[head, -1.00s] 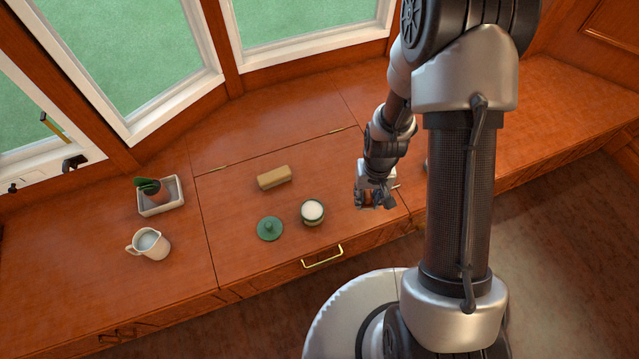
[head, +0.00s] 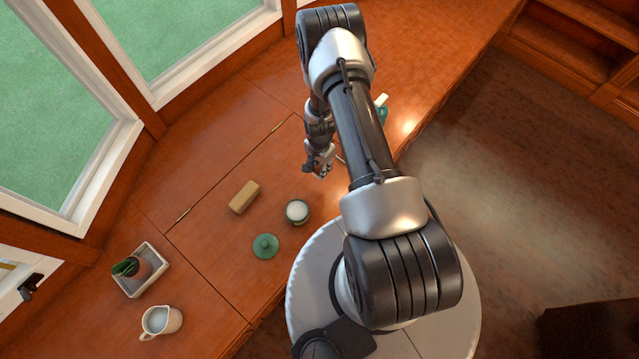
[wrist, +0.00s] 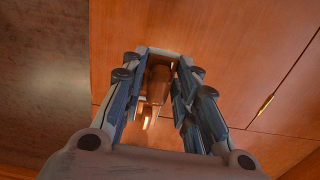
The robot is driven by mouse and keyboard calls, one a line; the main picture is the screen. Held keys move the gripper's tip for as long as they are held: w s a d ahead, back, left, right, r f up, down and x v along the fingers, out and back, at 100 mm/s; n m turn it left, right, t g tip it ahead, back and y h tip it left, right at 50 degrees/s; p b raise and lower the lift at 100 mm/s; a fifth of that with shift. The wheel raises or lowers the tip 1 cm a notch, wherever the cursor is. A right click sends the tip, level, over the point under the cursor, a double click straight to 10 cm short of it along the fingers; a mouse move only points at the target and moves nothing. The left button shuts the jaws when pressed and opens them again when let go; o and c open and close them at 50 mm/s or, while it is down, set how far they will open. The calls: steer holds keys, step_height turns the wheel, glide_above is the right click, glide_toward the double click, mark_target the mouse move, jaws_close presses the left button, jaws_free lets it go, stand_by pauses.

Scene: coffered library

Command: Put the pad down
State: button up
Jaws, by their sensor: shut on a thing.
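My gripper (head: 320,170) hangs over the desk top, beyond the jar and a little to its right in the head view. In the wrist view my gripper (wrist: 158,75) is shut on a brown, rounded thing, which I take to be the pad (wrist: 158,85). In the head view the fingers and wrist mostly hide it. The wrist view shows bare wood beyond the fingers; I cannot tell the exact gap. An open jar (head: 297,211) with white contents stands on the desk. Its green knobbed lid (head: 265,246) lies beside it.
A tan block (head: 244,197) lies left of the jar. A planter tray (head: 157,262) and a white jug (head: 161,321) stand at the lower left. A green and white bottle (head: 383,108) is partly behind my arm. Bare desk (head: 255,150) lies left of my gripper.

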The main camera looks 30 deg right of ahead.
step_height(320, 180, down, 12)
steer(key=b, duration=0.3)
steer(key=shift+f, duration=0.15)
steer(key=shift+f, duration=0.2)
steer(key=o, duration=0.9)
steer(key=shift+o, duration=0.2)
steer(key=shift+r, duration=0.1)
